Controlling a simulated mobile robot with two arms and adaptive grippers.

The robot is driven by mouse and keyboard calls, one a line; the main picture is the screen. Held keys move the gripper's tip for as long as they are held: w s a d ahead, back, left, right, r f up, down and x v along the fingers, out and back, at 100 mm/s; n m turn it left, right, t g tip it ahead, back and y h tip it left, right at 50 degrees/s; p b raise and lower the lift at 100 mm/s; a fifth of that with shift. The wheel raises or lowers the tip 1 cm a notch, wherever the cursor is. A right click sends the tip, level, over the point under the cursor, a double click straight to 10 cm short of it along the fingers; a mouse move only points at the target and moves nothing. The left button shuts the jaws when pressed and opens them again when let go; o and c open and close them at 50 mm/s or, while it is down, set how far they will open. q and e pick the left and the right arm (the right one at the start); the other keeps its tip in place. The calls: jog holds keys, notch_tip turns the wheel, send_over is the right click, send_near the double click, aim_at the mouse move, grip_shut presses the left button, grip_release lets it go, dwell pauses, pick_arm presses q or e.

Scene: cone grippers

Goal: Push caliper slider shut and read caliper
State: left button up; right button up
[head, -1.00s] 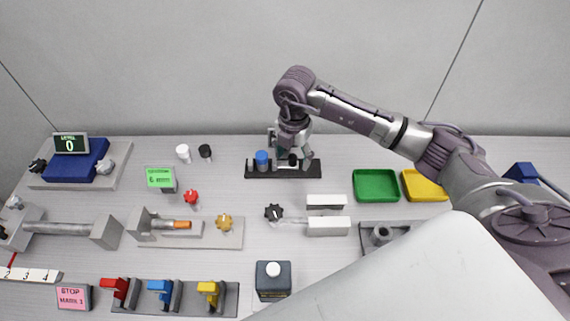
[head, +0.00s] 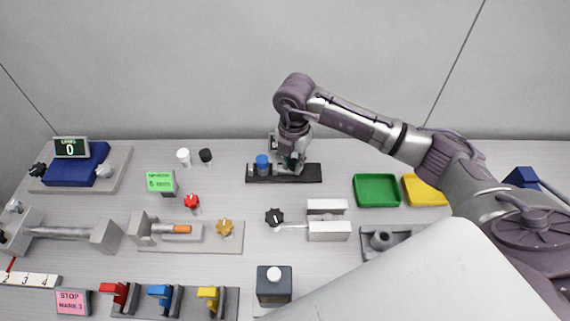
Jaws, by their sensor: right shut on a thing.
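The caliper appears to be the long black base (head: 256,180) at the back middle, with a blue cylinder (head: 262,163) standing near its left end. My right gripper (head: 291,168) comes down from above onto this base, right of the blue cylinder and apart from it. It is shut on a dark part that looks like the slider, mostly hidden by the fingers. A small green display (head: 160,183) stands left of the base; its small text is too blurred to read surely. My left gripper is not in view.
A green tray (head: 377,203) and a yellow tray (head: 412,203) lie to the right. A white cap (head: 184,155) and a black cap (head: 206,155) stand to the left. A black knob (head: 275,217) and grey blocks (head: 328,232) are in front. My right arm covers the right side.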

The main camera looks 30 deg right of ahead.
jog(key=shift+w+r, duration=0.2)
jog(key=shift+r, duration=0.05)
dwell(0.5)
jog(key=shift+w+a, duration=0.4)
jog(key=shift+a, duration=0.45)
dwell(1.7)
jog(key=o, duration=1.2)
jog(key=shift+f, duration=0.1)
jog(key=shift+o, duration=0.2)
jog(key=shift+s, duration=0.1)
notch_tip(320, 180, up, 9)
jog(key=p, duration=0.6)
dwell(0.8)
